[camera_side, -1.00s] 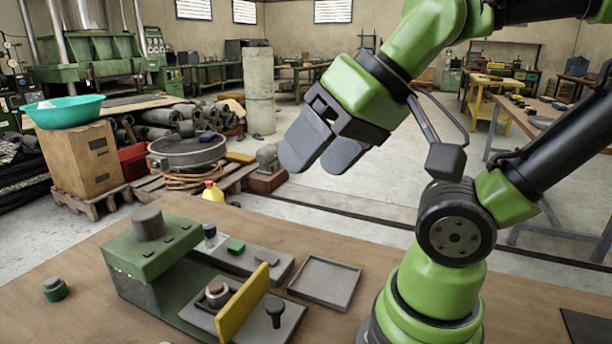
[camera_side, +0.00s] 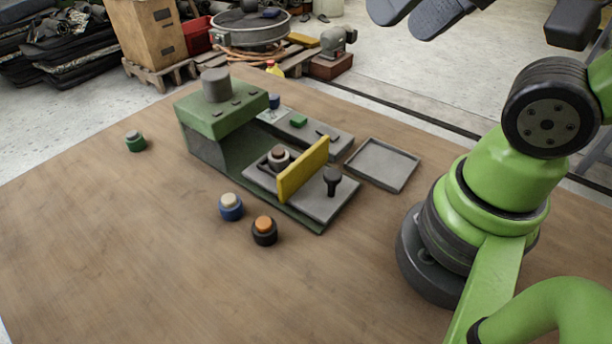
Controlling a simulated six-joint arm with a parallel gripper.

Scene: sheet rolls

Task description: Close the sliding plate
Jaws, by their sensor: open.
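The sliding plate (camera_side: 318,206) is a flat grey slab extending out from the front of a green machine (camera_side: 222,110) with a grey round top. An upright yellow panel (camera_side: 303,170) stands across the plate, and a black knob (camera_side: 332,179) rises near its outer end. A small round part with a brownish top (camera_side: 278,157) sits on the plate between the panel and the green housing. My gripper (camera_side: 404,22) shows only partly at the top edge, its two dark fingers apart and empty. It is high above the table, away from the plate and knob.
A shallow grey tray (camera_side: 382,165) lies right of the machine, beside a grey panel with a green button (camera_side: 299,122). Small capped pieces, green (camera_side: 135,141), blue (camera_side: 231,207) and black with orange (camera_side: 264,231), stand on the wooden table (camera_side: 120,260). The front left is clear.

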